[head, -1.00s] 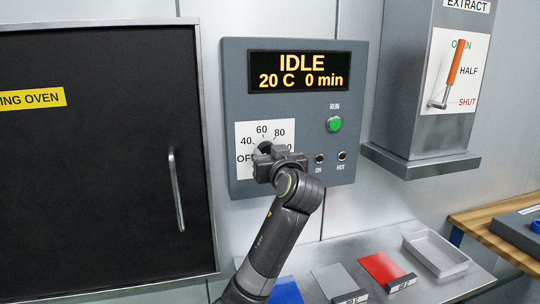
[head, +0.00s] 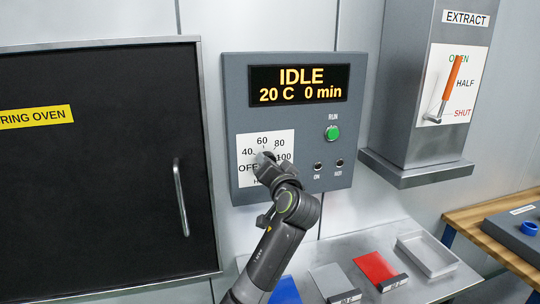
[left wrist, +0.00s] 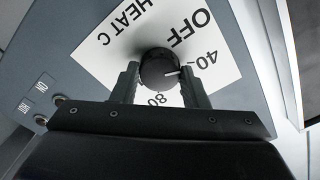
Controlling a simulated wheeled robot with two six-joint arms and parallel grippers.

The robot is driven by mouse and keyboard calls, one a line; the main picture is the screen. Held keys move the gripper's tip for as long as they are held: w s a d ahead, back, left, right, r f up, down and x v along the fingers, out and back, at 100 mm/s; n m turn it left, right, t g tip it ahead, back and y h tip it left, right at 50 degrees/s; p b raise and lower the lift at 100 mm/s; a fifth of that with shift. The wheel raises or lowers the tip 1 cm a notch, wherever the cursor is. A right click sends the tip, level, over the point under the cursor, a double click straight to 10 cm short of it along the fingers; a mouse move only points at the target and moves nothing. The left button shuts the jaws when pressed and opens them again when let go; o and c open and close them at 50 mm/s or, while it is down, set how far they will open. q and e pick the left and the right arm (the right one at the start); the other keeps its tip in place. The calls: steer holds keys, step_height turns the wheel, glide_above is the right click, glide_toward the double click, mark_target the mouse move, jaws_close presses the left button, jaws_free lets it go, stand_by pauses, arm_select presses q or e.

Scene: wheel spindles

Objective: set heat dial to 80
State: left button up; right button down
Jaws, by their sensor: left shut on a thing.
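The heat dial is a round black knob (left wrist: 160,68) with a white pointer line, on a white scale plate (head: 246,146) marked OFF, 40, 60, 80 and 100. In the left wrist view the plate is upside down and the pointer is directed roughly at the 40 mark. My left gripper (left wrist: 160,82) has one finger on each side of the knob and is shut on it. In the head view the left gripper (head: 264,160) covers most of the knob. The display (head: 298,84) reads IDLE, 20 C, 0 min. My right gripper is not in view.
The grey control panel (head: 236,106) also carries a green RUN button (head: 331,133) and ON and HOT lamps. A dark oven door (head: 90,180) is at left. An extract box (head: 400,100) with an orange lever (head: 452,78) is at right. A shelf with coloured cards and a tray (head: 428,256) lies below.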

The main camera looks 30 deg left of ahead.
arm_select(q)
steer(key=m+p, duration=1.2)
steer(key=m, duration=0.9)
steer(key=shift+p, duration=0.35)
steer(key=shift+m, duration=0.4)
steer(key=o, duration=1)
steer(key=shift+c, duration=0.2)
